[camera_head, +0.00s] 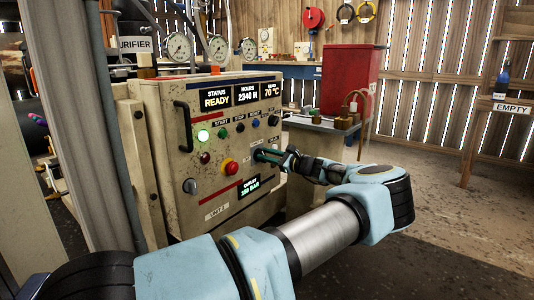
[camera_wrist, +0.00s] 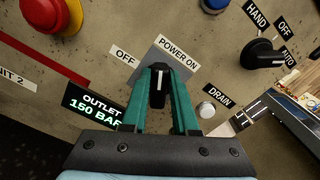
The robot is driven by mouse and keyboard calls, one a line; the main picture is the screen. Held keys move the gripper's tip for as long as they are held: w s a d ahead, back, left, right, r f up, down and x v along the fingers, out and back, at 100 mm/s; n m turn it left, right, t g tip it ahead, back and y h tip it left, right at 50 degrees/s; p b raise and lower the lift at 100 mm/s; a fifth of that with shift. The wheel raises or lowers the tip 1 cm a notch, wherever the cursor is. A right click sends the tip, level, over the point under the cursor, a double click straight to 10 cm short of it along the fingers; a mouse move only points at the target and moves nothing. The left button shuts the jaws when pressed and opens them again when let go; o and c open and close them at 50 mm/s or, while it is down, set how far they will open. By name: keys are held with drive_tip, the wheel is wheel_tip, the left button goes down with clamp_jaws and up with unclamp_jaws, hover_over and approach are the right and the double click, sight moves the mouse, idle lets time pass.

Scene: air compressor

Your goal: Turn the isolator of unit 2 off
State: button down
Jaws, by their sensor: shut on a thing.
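The unit 2 panel (camera_head: 222,150) is a beige cabinet front with a "UNIT 2" plate. The isolator (camera_wrist: 158,98) is a black knob with a white pointer mark, below the labels "OFF" (camera_wrist: 124,57) and "POWER ON" (camera_wrist: 178,52) in the wrist view. Its pointer points up in that view, between the two labels. My gripper (camera_wrist: 159,84) has its green fingers on both sides of the knob and is shut on it. In the head view my gripper (camera_head: 270,155) reaches the panel's lower right, and its fingers hide the knob.
A red emergency button (camera_head: 230,167) sits left of my gripper. A black HAND/OFF/AUTO selector (camera_wrist: 265,58) and a pale drain button (camera_wrist: 206,109) are close by. A black handle (camera_head: 184,126) sticks out at the panel's left. Floor to the right is open.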

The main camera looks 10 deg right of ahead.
drive_tip(key=n+b, duration=0.1)
drive_tip(key=n, duration=0.2)
drive_tip(key=f+n, duration=0.1)
drive_tip(key=n, duration=0.3)
drive_tip(key=n+b, duration=0.1)
drive_tip(key=n, duration=0.3)
drive_tip(key=shift+s+a+f+b, duration=0.3)
drive_tip(key=shift+a+f+b, duration=0.05)
drive_tip(key=shift+f, duration=0.05)
drive_tip(key=shift+n, duration=0.5)
drive_tip(key=c, duration=0.7)
unclamp_jaws()
drive_tip(key=p+v, duration=0.2)
drive_tip(key=v, duration=0.8)
drive_tip(key=shift+s+d+p, duration=0.25)
drive_tip(key=shift+s+p, duration=0.05)
drive_tip(key=shift+s, duration=0.05)
